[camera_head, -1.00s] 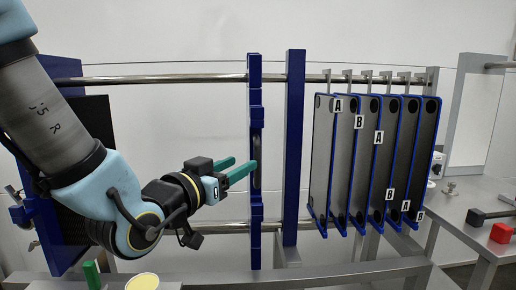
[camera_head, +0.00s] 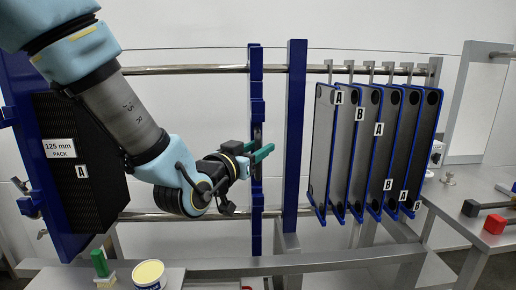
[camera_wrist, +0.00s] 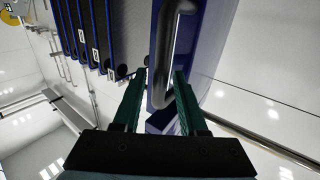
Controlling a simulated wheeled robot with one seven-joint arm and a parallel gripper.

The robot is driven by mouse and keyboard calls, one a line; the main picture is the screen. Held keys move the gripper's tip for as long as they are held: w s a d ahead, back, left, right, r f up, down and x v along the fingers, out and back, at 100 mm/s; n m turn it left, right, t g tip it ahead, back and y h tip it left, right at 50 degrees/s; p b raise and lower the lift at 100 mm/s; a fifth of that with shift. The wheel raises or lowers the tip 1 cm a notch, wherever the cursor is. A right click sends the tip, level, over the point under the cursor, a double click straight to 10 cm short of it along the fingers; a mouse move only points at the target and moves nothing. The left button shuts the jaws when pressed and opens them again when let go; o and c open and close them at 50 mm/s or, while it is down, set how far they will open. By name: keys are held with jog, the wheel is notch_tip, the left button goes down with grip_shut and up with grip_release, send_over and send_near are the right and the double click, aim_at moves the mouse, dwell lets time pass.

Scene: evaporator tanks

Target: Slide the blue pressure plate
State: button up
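The blue pressure plate (camera_head: 256,90) stands upright, seen nearly edge-on, on the horizontal rails in the head view. Its blue face also shows in the wrist view (camera_wrist: 205,50), with a dark bar handle (camera_wrist: 165,60) standing out from it. My gripper (camera_head: 262,150) is at the plate's mid-height, its teal fingers apart. In the wrist view, my gripper (camera_wrist: 161,80) is open, with the lower end of the handle between or just beyond its fingertips. I cannot tell whether a finger touches it. In the head view the fingers partly hide the handle.
A blue upright post (camera_head: 295,140) stands right of the plate. Several blue-edged plates (camera_head: 325,140) marked A or B hang farther right. A black pack (camera_head: 95,165) labelled 125 mm is at left. A bench (camera_head: 490,235) holds red and black-headed tools. The rail (camera_head: 190,69) left of the plate is clear.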

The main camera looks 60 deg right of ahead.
grip_shut()
dwell(1.2)
